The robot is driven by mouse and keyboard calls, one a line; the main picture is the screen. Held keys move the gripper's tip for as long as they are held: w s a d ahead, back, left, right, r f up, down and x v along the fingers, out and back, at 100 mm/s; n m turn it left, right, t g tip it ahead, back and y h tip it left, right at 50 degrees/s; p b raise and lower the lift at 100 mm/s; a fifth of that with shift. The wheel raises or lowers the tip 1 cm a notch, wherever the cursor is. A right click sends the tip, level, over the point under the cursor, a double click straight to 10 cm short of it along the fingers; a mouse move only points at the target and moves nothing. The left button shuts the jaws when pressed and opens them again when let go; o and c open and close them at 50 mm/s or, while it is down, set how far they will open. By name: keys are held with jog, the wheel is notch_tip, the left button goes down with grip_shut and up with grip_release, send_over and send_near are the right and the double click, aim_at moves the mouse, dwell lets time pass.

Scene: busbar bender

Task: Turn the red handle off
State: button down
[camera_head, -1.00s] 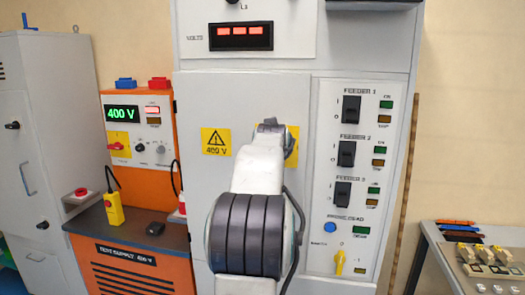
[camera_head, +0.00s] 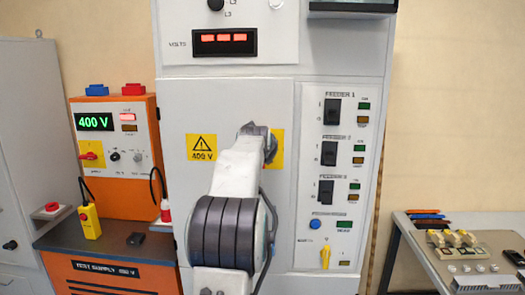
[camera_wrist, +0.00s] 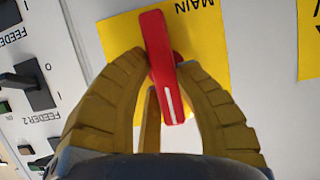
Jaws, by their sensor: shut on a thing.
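The red handle (camera_wrist: 161,66) is a narrow bar with a white line on it, mounted on a yellow plate (camera_wrist: 118,38) marked MAIN. In the wrist view it stands nearly upright in the picture, slightly tilted. My gripper (camera_wrist: 164,68) has its two yellow-brown fingers on either side of the handle, shut on it near its middle. In the head view my own arm hides the handle and the fingertips, and only an edge of a yellow plate (camera_head: 277,147) shows beside the arm's end.
Black feeder switches (camera_head: 332,111) sit to the right on the cabinet (camera_head: 170,90). An orange test supply (camera_head: 115,165) stands left, and a table with parts (camera_head: 400,222) stands right. The panel around the handle looks flat.

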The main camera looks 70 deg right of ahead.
jog(key=c, duration=0.9)
grip_release()
jog(key=shift+w, duration=0.1)
jog(key=v, duration=1.2)
jog(key=shift+d, duration=0.1)
